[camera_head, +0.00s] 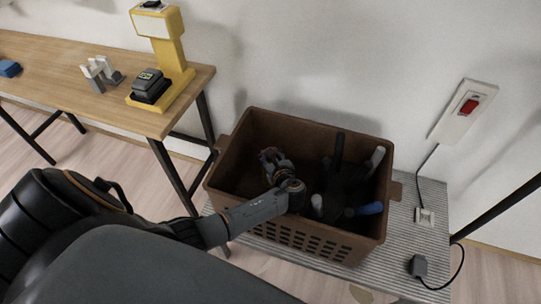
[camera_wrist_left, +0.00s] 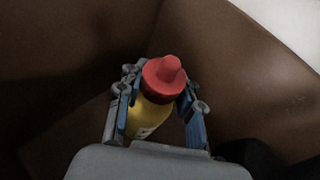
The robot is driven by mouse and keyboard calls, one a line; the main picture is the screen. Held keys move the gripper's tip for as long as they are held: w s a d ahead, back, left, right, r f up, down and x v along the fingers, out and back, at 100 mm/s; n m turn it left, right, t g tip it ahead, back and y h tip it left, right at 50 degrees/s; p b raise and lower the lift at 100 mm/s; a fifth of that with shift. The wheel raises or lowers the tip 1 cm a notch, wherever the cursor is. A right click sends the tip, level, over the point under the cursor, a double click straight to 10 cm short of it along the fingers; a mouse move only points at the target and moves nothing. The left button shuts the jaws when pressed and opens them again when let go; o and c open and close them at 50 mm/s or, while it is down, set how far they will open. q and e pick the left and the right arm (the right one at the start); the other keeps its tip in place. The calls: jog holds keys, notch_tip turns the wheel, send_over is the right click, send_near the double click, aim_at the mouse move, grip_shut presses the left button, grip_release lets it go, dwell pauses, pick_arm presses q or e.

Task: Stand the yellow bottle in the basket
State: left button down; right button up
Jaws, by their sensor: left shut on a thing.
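The brown basket (camera_head: 300,238) stands on a grey ribbed surface against the wall. My left arm reaches over its front left rim, and my left gripper (camera_head: 272,158) is down inside its left part. My right gripper is not in view.
Dark-handled tools, one with a blue end (camera_head: 370,208), fill the basket's right part. A wooden table (camera_head: 60,75) at left holds a yellow stand (camera_head: 170,50) and a dark device (camera_head: 150,86). A red switch (camera_head: 468,106) is on the wall; a cable and plug lie at right.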

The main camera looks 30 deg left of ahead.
pick_arm(q)
jog(key=shift+r, duration=0.15)
jog(key=shift+f+b, duration=0.35)
jog(key=shift+f, duration=0.25)
jog(key=c, duration=0.9)
grip_release()
jog(key=shift+s+f, duration=0.1)
jog(key=shift+s, duration=0.05)
jog(key=shift+f, duration=0.1)
jog(key=shift+r+p, duration=0.45)
jog(key=shift+r, duration=0.2)
jog(key=v, duration=0.7)
jog(key=shift+d+r+p, duration=0.15)
jog(key=shift+d+p, duration=0.1)
jog(key=shift+p, duration=0.1)
